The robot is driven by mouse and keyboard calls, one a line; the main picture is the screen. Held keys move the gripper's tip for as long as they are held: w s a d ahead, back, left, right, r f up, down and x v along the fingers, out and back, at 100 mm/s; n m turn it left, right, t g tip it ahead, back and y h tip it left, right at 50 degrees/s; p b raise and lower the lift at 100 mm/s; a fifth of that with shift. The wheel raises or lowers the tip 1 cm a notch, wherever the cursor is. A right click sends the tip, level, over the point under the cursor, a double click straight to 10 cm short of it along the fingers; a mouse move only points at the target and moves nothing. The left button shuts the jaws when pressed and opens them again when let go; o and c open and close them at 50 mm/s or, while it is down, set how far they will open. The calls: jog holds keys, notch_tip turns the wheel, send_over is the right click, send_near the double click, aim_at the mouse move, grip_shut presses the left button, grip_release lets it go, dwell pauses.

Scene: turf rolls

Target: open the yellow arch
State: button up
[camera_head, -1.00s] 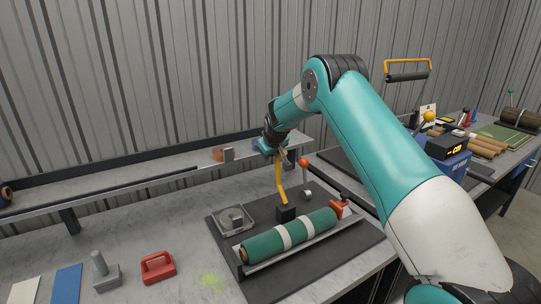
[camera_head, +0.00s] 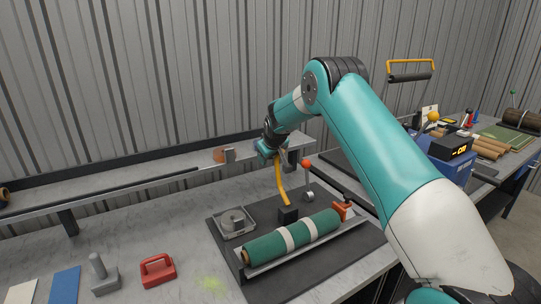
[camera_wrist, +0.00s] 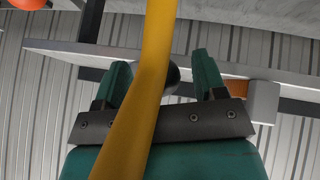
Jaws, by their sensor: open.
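The yellow arch (camera_head: 281,183) shows as a bent yellow bar rising from a black block (camera_head: 288,214) on the dark mat. My gripper (camera_head: 272,151) is at the bar's upper end, with its jaws open. In the wrist view the yellow bar (camera_wrist: 150,75) runs from top to bottom across the picture and covers part of my gripper (camera_wrist: 162,75). The two teal fingers stand apart on either side of the bar's upper stretch. A dark rounded end shows behind the bar. I cannot tell whether the fingers touch the bar.
A green roll (camera_head: 291,236) with white bands lies in a tray in front of the block. A square metal tray (camera_head: 234,223) is left of it. A red-knobbed lever (camera_head: 307,164) stands close right of the bar. A shelf (camera_head: 150,165) runs behind. A red handled weight (camera_head: 157,270) sits front left.

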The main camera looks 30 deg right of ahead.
jog(key=shift+r, duration=0.15)
jog(key=b+v, duration=0.4)
jog(key=v, duration=1.3)
jog(key=shift+b, duration=0.4)
jog(key=shift+r, duration=0.1)
